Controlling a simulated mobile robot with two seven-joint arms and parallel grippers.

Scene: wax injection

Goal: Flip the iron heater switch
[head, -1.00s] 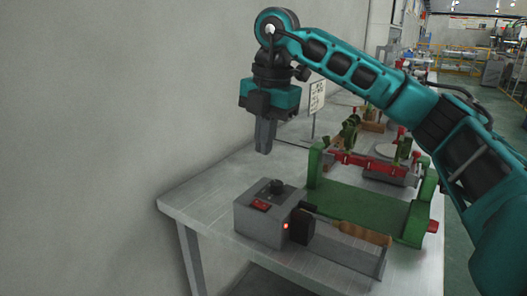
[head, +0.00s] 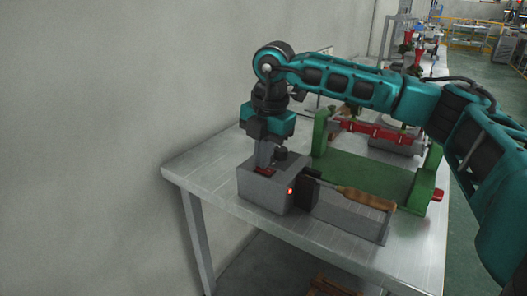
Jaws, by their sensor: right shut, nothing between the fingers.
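The iron heater is a grey box (head: 258,192) near the left front of the metal table. Its red switch (head: 264,171) is on the top face, partly covered by my gripper. A black knob (head: 281,154) stands behind the switch, and a small red light (head: 290,191) glows on the side. My right gripper (head: 264,165) points down, shut and empty, with its fingertips at the switch; I cannot tell whether they touch it. An iron with a wooden handle (head: 368,198) rests at the heater's right side. My left gripper is not in view.
A green fixture (head: 365,178) with red clamps (head: 375,130) stands behind and right of the heater. The metal table (head: 205,165) is bare at its left end. A wall (head: 90,140) runs along the left.

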